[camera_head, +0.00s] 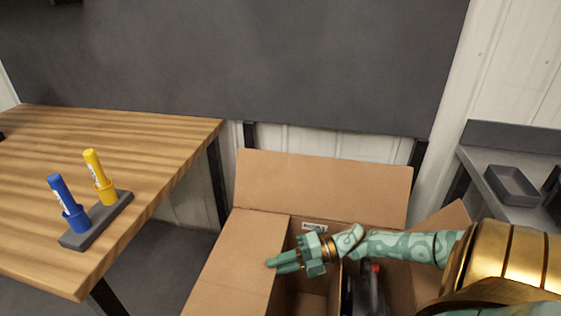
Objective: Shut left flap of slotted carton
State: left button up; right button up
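The slotted carton (308,280) stands open at the bottom centre. The back flap (325,188) stands up, and the right flap (446,222) slants outward. My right gripper (273,266) reaches in from the right across the opening, its fingertips over the inner edge of the left flap. Its fingers lie close together with nothing seen between them. I cannot tell whether they touch the flap. My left gripper is not in view. The carton's front is cut off.
A dark object with a red spot (370,285) is inside the carton, partly under my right arm. A wooden table (150,140) at left bears a grey holder (100,222) with blue (64,200) and yellow (98,175) markers. A grey tray (511,185) sits on the right bench.

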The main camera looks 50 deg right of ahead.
jog(key=shift+d, duration=0.1)
jog(key=p+v, duration=0.2)
jog(key=v, duration=1)
jog(key=shift+f, duration=0.1)
